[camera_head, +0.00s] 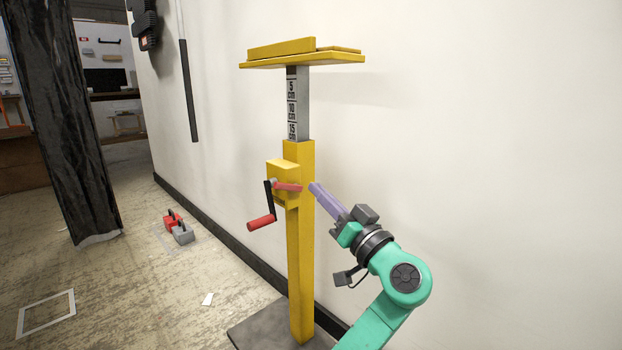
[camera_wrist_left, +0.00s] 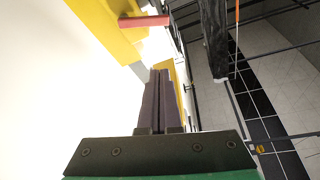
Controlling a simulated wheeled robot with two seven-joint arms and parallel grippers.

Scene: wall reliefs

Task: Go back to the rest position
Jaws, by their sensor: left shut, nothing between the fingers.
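My left gripper (camera_head: 312,186) has its long purple fingers pressed together and empty. It points up and left, at the upper part of a yellow stand (camera_head: 300,235). Its tips are just right of a red bar (camera_head: 288,186) on the stand's yellow box, with a small gap in the head view. A black crank with a red handle (camera_head: 261,222) hangs from the box's left side. In the left wrist view, the shut fingers (camera_wrist_left: 160,72) point away from the camera, and the red bar (camera_wrist_left: 144,21) is above them. My right gripper is in neither view.
The stand carries a yellow platform (camera_head: 303,61) on a grey scaled post (camera_head: 298,105). Its dark base plate (camera_head: 262,326) is on the floor near the white wall (camera_head: 480,130). A dark pillar (camera_head: 65,120) and a red-and-grey object (camera_head: 179,228) are at left.

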